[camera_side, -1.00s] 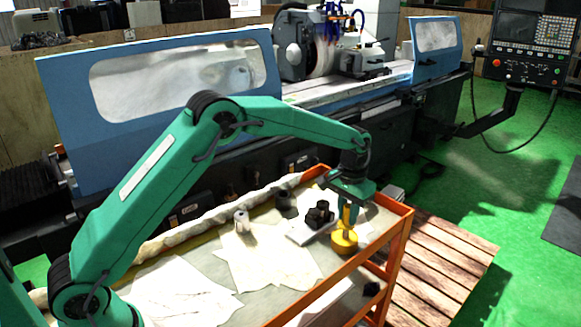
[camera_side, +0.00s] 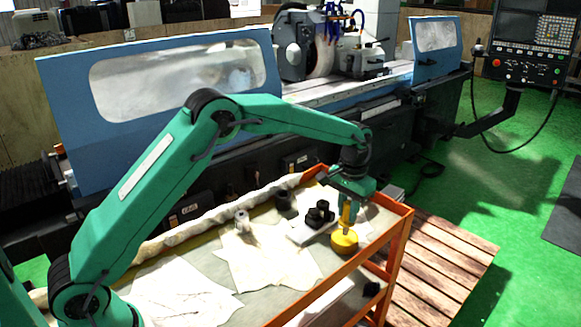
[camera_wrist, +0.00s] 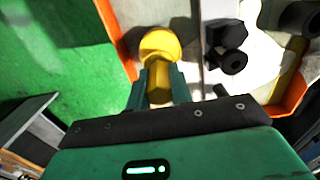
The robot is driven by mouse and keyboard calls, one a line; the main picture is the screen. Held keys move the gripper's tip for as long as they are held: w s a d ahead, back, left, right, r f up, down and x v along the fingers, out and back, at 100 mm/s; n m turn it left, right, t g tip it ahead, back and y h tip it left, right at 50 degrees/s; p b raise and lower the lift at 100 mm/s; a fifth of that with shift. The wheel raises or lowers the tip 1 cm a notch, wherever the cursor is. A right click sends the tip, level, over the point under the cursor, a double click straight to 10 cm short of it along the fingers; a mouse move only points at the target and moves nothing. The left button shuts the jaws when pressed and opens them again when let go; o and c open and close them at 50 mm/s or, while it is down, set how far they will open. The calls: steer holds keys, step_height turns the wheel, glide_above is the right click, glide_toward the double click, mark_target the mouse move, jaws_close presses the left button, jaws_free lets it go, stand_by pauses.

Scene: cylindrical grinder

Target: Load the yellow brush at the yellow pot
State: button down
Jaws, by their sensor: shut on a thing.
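My gripper (camera_side: 347,205) is shut on the yellow brush (camera_side: 346,214) and holds it upright above the cart's top. The yellow pot (camera_side: 344,241) is a low round pot on the cart near its right front edge. The brush's lower end is at the pot's mouth; I cannot tell how deep it reaches. In the wrist view, my gripper's fingers (camera_wrist: 159,87) flank the brush (camera_wrist: 158,76), with the yellow pot (camera_wrist: 160,43) just beyond it. The brush tip is hidden there.
Black parts (camera_side: 319,214) stand on a pale block close left of the pot. A dark cylinder (camera_side: 284,200), a pale metal cylinder (camera_side: 242,221) and white cloths (camera_side: 268,262) lie farther left. The orange cart rail (camera_side: 340,272) runs close in front. The blue grinder (camera_side: 180,110) stands behind.

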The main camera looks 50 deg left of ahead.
steer(key=shift+r, duration=2.95)
steer(key=shift+s+a+r, duration=0.2)
steer(key=shift+s, duration=0.05)
steer(key=s+a+r, duration=0.1)
steer(key=s+a, duration=0.2)
steer(key=s, duration=0.5)
steer(key=s+a+r, duration=0.2)
steer(key=s+a, duration=0.1)
steer(key=s, duration=0.6)
steer(key=shift+a+r, duration=0.25)
steer(key=shift+a, duration=0.15)
